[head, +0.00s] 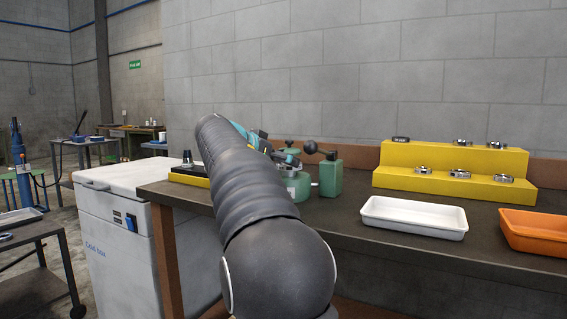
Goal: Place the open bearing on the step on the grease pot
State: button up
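A yellow two-level step (392,180) stands at the back of the workbench. Three small metal bearings sit on its lower level: a left one (423,169), a middle one (459,174) and a right one (503,178). Two more metal ring-like parts are on the upper level, one in the middle (462,142) and one at the right (496,144). I cannot tell which bearing is open. A green pot (299,188) with a lever and black knob, likely the grease pot, stands left of the step. My gripper (258,140) is mostly hidden behind my dark arm, near the pot; its fingers cannot be made out.
A green canister (330,176) stands beside the pot. A white tray (414,233) and an orange tray (535,247) lie in front of the step. A white cold box (120,235) stands left of the bench (370,262). Bare bench top lies between pot and white tray.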

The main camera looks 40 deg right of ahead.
jog(key=v, duration=1)
jog(key=shift+a, duration=0.2)
jog(key=shift+r, duration=0.1)
jog(key=s+a+f+n+t+y, duration=0.1)
jog(key=s+a+f+n+y, duration=0.3)
jog(key=s+a+f, duration=0.4)
jog(key=s+a+f+n+t+y, duration=0.1)
jog(key=s+a+f+n+y, duration=0.4)
jog(key=s+a+f, duration=0.4)
jog(key=s+a+f+n+t+y, duration=0.1)
jog(key=s+a+f+n+y, duration=0.3)
jog(key=s+a+f+n, duration=0.3)
jog(key=s+a+f, duration=0.1)
jog(key=s+f, duration=0.3)
jog(key=f, duration=0.6)
jog(key=shift+a+f, duration=0.2)
jog(key=shift+f, duration=0.15)
